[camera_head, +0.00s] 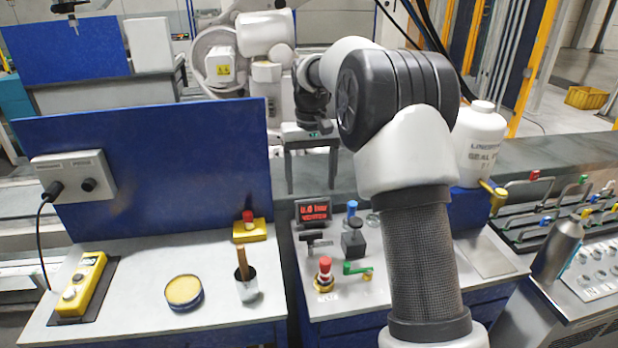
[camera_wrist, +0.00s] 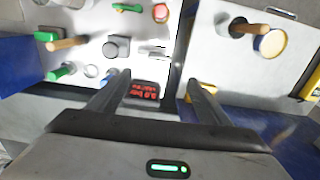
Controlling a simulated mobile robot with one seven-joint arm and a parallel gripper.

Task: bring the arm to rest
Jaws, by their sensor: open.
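My arm rises at the right of centre in the head view and bends over toward the back. My gripper (camera_head: 312,188) hangs from its end with the fingers pointing down, above the back edge of the worktop, just right of the blue upright panel (camera_head: 160,160). The two fingers are apart with nothing between them. The wrist view also shows my gripper (camera_wrist: 158,80) open and empty, above the gap between two worktops, with the red-lit display (camera_wrist: 145,90) close to one fingertip. The gripper appears to touch nothing.
The left worktop holds a yellow control box (camera_head: 80,284), a round yellow-topped tin (camera_head: 184,291), a cup with a wooden handle (camera_head: 246,288) and a red button (camera_head: 249,220). Knobs and a red valve (camera_head: 325,272) stand on the right worktop. A white jug (camera_head: 482,140) stands behind my arm.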

